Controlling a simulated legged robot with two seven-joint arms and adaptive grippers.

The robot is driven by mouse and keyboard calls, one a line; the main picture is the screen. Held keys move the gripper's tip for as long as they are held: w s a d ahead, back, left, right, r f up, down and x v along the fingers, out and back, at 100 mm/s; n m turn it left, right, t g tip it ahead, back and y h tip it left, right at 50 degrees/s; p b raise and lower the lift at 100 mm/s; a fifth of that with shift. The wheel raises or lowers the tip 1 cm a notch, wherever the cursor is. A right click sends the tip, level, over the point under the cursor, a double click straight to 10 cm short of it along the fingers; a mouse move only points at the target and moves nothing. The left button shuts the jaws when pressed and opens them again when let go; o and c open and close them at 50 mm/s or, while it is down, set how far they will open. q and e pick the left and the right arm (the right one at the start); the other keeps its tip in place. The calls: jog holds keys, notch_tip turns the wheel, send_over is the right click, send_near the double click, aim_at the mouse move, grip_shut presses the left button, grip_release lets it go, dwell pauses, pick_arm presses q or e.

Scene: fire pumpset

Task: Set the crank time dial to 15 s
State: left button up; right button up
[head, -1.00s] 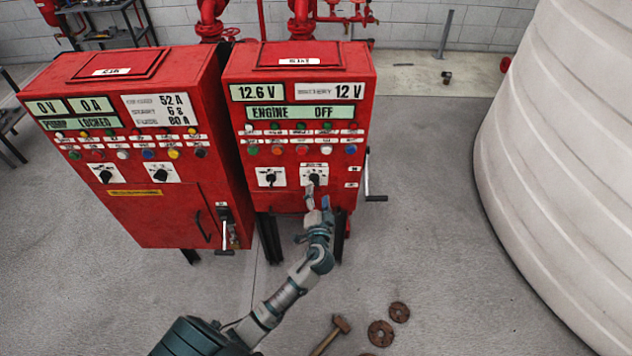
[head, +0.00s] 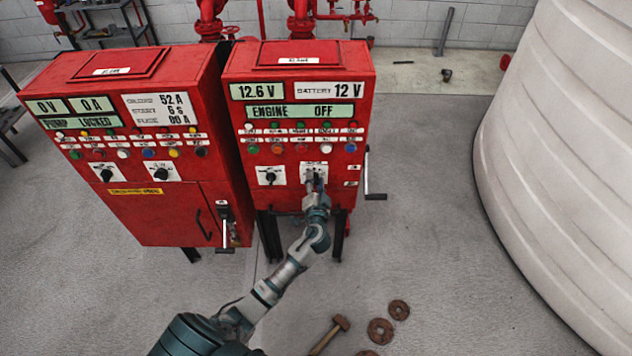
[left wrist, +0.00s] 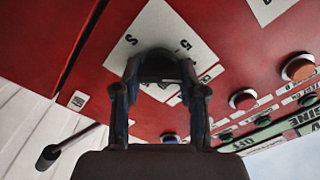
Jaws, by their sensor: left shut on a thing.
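The crank time dial (left wrist: 160,62) is a dark knob on a white plate on the right red cabinet's front. In the left wrist view the plate (left wrist: 193,40) shows a "5" and an "S"; the rest of its marks are hidden or too small to read. My left gripper (left wrist: 158,85) has its two fingers on either side of the knob and is shut on it. In the head view my left gripper (head: 316,186) is at the right-hand dial of that cabinet and covers most of it. The knob's pointer setting cannot be read. My right gripper is not in view.
A similar dial (head: 270,176) sits left of it, with rows of buttons (head: 300,147) above. A crank handle (head: 374,195) sticks out on the cabinet's right side. A left red cabinet (head: 150,215) stands beside it. A hammer (head: 330,334) and rusty discs (head: 380,331) lie on the floor.

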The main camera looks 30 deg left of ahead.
pick_arm(q)
jog(key=shift+d+f, duration=0.1)
jog(key=shift+m, duration=0.5)
jog(key=m+p, duration=0.2)
jog(key=m, duration=0.2)
jog(key=shift+f, duration=0.1)
jog(key=shift+f+m+p, duration=0.1)
jog(key=shift+m+p, duration=0.45)
jog(key=shift+m, duration=0.85)
jog(key=shift+f, duration=0.15)
jog(key=o, duration=1)
jog(key=shift+o, duration=0.8)
